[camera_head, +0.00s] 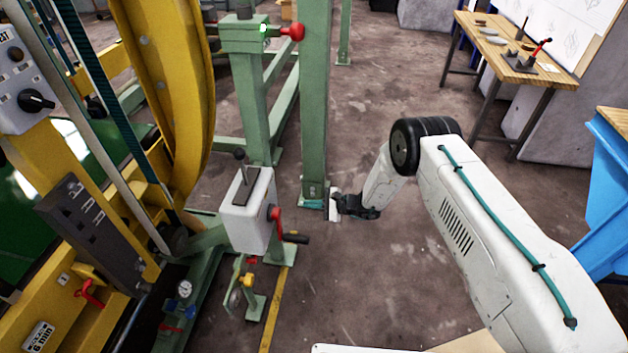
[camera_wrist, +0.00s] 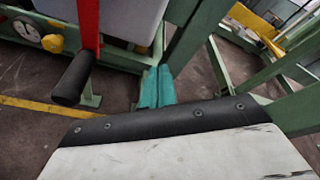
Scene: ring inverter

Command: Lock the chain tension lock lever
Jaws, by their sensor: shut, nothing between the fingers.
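My gripper (camera_head: 314,204) is low in front of the foot of a green post, with its teal fingers pointing left. In the wrist view the teal fingers (camera_wrist: 155,88) lie side by side, shut and empty. A red crank lever (camera_head: 276,220) with a black handle (camera_head: 295,238) is on the right side of a white box (camera_head: 246,215), left of my gripper and apart from it. The wrist view shows the red lever (camera_wrist: 88,25) and black handle (camera_wrist: 73,78) at upper left. A black-knobbed lever (camera_head: 241,165) stands in the box's top slot. No label shows which is the chain tension lock lever.
A green post (camera_head: 314,110) rises right behind my fingers. A red knob (camera_head: 292,32) is on another green post. The yellow ring machine (camera_head: 175,80) fills the left. A wooden workbench (camera_head: 520,50) and blue bin (camera_head: 607,190) are at right.

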